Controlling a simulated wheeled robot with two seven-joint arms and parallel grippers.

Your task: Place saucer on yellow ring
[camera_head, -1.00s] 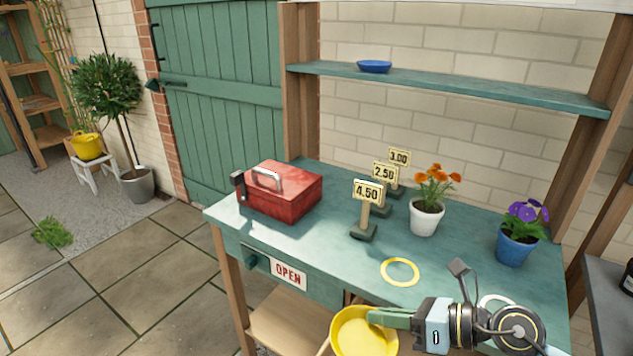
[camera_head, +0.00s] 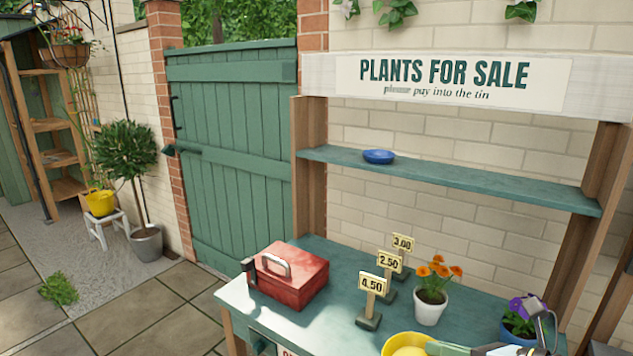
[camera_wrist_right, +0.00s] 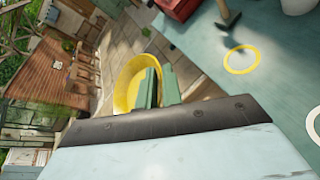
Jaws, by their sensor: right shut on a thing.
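The yellow saucer (camera_head: 404,340) is at the bottom edge of the head view, partly cut off. My right gripper (camera_head: 440,348) is shut on its rim. In the right wrist view the saucer (camera_wrist_right: 127,85) is tilted between the green fingers (camera_wrist_right: 150,88), with paving and the table edge behind it. The yellow ring (camera_wrist_right: 225,61) lies flat on the green tabletop in the right wrist view, to the right of the saucer and apart from it. The ring is not visible in the head view. My left gripper is in neither view.
On the table (camera_head: 337,318) stand a red tin (camera_head: 290,278), price signs (camera_head: 371,285), a white pot with orange flowers (camera_head: 431,307) and a blue pot with purple flowers (camera_head: 518,326). A blue dish (camera_head: 378,157) sits on the shelf above.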

